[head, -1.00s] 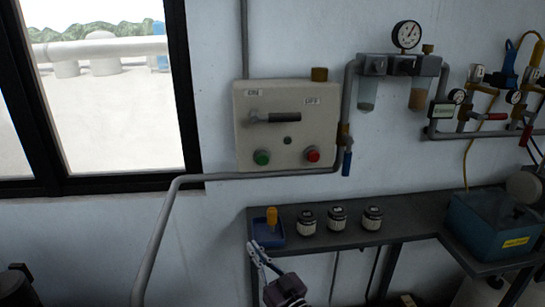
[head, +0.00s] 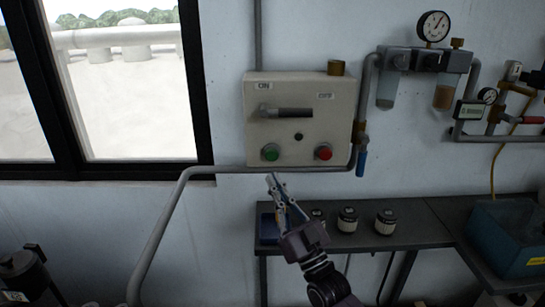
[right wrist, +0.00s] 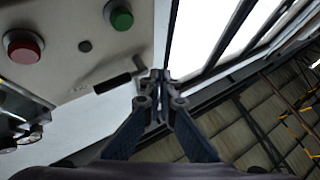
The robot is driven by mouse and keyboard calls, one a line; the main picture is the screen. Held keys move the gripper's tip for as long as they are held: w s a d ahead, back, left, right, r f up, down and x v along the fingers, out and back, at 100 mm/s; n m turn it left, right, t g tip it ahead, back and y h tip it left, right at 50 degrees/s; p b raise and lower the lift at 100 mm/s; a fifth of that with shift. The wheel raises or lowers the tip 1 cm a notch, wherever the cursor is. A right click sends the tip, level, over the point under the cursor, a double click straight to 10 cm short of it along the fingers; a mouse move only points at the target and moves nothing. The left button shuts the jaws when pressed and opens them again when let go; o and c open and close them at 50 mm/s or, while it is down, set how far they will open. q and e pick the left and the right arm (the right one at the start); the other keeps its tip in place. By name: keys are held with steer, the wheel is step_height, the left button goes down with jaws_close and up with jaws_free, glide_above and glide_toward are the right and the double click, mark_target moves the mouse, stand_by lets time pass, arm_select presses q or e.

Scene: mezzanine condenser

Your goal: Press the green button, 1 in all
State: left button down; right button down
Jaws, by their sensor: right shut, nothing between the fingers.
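The green button (head: 270,152) is at the lower left of a beige control box (head: 254,118) on the wall. It also shows at the top of the right wrist view (right wrist: 121,18). A red button (head: 323,151) is at the box's lower right. My right gripper (head: 272,178) is shut and empty, with its tips a little below the green button in the head view. In the right wrist view the closed fingertips (right wrist: 154,76) are apart from the button. Whether they touch anything else is not clear. My left gripper is not in view.
A grey pipe (head: 230,169) runs just under the box. A shelf (head: 405,236) below carries a blue tray (head: 266,231) and several small jars, partly behind my right gripper. A black lever handle (head: 294,113) crosses the box. Gauges and piping are at right.

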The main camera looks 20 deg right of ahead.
steer(key=b, duration=0.4)
glide_toward(269, 151)
step_height(269, 151, up, 3)
steer(key=w+a, duration=0.2)
steer(key=a, duration=0.1)
steer(key=shift+w+d+r+b, duration=0.35)
steer(key=shift+w+d+b, duration=0.15)
steer(key=shift+w+b, duration=0.2)
steer(key=shift+w, duration=0.2)
steer(key=shift+w+d, duration=0.15)
steer(key=shift+w, duration=0.15)
steer(key=shift+w+d+b, duration=0.15)
steer(key=shift+w+b, duration=0.35)
steer(key=shift+b, duration=0.2)
stand_by(0.8)
steer(key=shift+s, duration=0.15)
steer(key=shift+s+a+p, duration=0.3)
steer(key=shift+s+p, duration=0.45)
steer(key=shift+s, duration=0.05)
